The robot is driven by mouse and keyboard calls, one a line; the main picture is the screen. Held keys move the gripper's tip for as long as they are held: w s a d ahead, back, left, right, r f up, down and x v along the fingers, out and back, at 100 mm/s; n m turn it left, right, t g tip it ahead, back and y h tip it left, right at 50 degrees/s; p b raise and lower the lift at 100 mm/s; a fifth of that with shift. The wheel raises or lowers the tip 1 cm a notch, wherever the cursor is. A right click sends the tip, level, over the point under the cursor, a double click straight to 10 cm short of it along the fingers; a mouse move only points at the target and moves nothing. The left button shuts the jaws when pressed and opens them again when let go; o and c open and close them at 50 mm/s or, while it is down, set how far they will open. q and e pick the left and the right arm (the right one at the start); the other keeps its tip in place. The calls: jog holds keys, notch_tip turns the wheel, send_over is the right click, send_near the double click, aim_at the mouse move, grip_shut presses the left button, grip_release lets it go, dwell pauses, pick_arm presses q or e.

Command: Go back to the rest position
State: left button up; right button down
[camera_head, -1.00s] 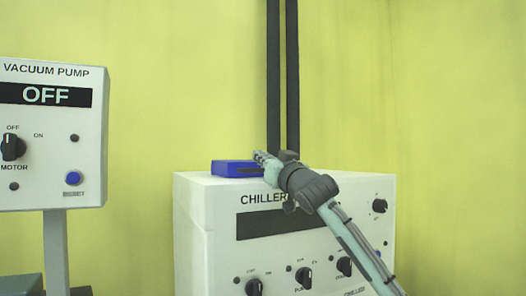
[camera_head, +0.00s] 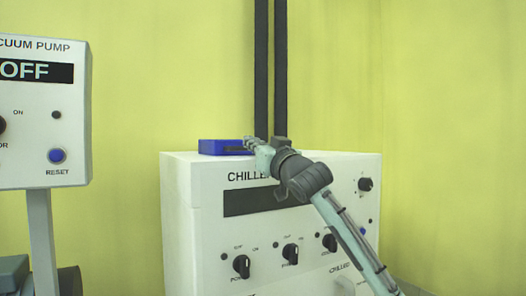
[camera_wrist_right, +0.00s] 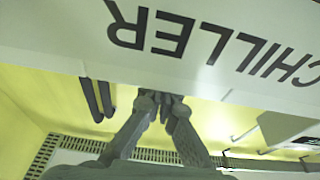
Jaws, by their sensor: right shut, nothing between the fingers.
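My right gripper (camera_head: 250,145) is in front of the upper part of the white chiller (camera_head: 190,215) in the head view, with its arm coming in from the lower right. In the right wrist view its fingers (camera_wrist_right: 166,98) are closed together with nothing between them. The chiller's lettered front also shows there, upside down (camera_wrist_right: 60,25). The gripper covers part of the chiller's label and dark display. My left gripper is in neither view.
A blue box (camera_head: 222,146) is on top of the chiller, partly behind my gripper. A vacuum pump panel (camera_head: 45,130) reading OFF stands at the left. Two dark vertical pipes (camera_head: 270,65) run up the yellow wall (camera_head: 440,120). Knobs (camera_head: 290,254) sit on the chiller's front.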

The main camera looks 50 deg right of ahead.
jog(key=v, duration=0.9)
jog(key=shift+s, duration=0.4)
jog(key=shift+a+f, duration=0.1)
jog(key=shift+a, duration=0.05)
